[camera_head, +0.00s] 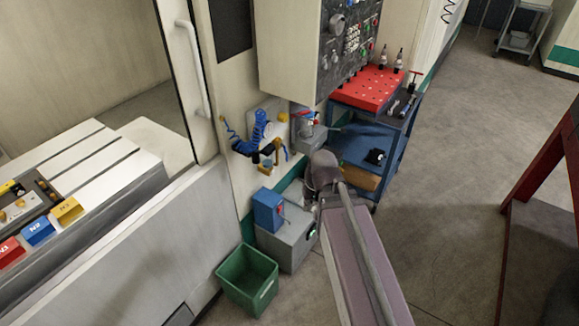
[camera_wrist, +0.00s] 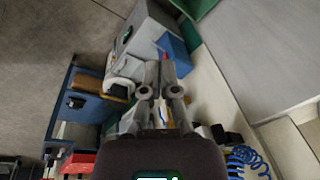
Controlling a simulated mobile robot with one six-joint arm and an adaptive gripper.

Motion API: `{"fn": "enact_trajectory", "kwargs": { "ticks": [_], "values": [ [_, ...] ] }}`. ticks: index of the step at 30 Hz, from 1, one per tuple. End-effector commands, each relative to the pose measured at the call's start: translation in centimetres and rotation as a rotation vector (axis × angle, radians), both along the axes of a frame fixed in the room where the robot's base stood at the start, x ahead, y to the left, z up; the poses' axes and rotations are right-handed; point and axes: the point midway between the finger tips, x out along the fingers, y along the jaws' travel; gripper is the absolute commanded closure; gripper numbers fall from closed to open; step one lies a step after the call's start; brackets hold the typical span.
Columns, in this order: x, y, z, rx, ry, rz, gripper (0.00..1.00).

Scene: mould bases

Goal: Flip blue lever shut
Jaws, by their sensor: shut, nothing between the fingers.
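A blue cart (camera_head: 352,150) with a red perforated block (camera_head: 368,88) stands right of the fitting. A coiled blue hose (camera_head: 258,128) hangs at left. Below are a grey box (camera_head: 290,242), a blue box (camera_head: 268,208) and a green bin (camera_head: 246,280).

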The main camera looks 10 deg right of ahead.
Motion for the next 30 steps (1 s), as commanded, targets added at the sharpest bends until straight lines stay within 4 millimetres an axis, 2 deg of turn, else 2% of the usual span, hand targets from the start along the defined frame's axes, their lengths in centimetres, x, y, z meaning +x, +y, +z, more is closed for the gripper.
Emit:
{"fn": "enact_trajectory", "kwargs": {
  "ticks": [1,9,30],
  "values": [
    [0.8,0.3,-1.4,0.024,-0.019,-0.005,1.00],
    [4.2,2.3,-4.3,0.163,-0.127,-0.038,1.00],
    [12.8,5.1,-9.5,0.509,-0.396,-0.194,1.00]
  ]
}}
